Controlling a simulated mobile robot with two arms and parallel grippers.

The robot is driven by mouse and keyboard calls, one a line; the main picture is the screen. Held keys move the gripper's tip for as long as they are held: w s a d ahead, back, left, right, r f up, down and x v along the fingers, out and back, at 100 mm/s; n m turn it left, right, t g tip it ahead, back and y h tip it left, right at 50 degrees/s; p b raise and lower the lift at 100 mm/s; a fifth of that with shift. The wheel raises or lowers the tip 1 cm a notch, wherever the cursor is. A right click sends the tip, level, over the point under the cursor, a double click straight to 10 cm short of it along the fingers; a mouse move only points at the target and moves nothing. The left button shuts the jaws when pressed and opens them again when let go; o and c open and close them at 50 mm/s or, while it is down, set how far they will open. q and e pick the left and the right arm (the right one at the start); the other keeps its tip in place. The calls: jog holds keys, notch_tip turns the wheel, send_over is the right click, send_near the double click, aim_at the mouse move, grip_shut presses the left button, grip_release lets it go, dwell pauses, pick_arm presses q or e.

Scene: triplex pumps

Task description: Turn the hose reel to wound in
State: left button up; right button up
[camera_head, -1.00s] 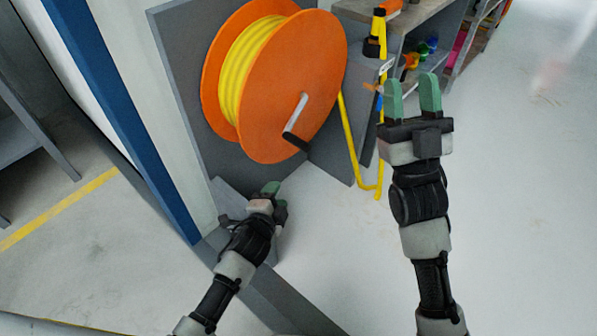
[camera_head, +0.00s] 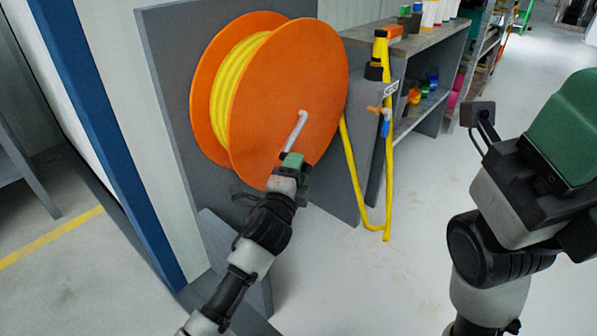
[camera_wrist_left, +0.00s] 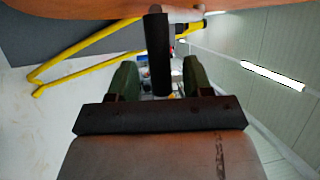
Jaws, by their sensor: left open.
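The orange hose reel (camera_head: 290,85) with yellow hose (camera_head: 232,85) wound on it stands on a grey panel. Its crank (camera_head: 297,132) sticks out from the lower part of the reel's face. My left gripper (camera_head: 291,160) is at the lower end of the crank and hides the grip there. In the left wrist view, the black crank grip (camera_wrist_left: 159,55) stands between the two green fingers of the open gripper (camera_wrist_left: 156,82). Gaps show on both sides of it. My right gripper (camera_head: 565,130) is large at the right edge, its fingers partly cut off.
A yellow hose (camera_head: 387,170) hangs down to the right of the reel, near a valve with a blue handle (camera_head: 385,125). A grey shelf (camera_head: 425,45) with coloured items stands behind. A blue post (camera_head: 105,140) is at left. The floor at centre right is clear.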

pick_arm(q)
jog(key=shift+b+x, duration=0.3)
jog(key=shift+x, duration=0.85)
grip_shut()
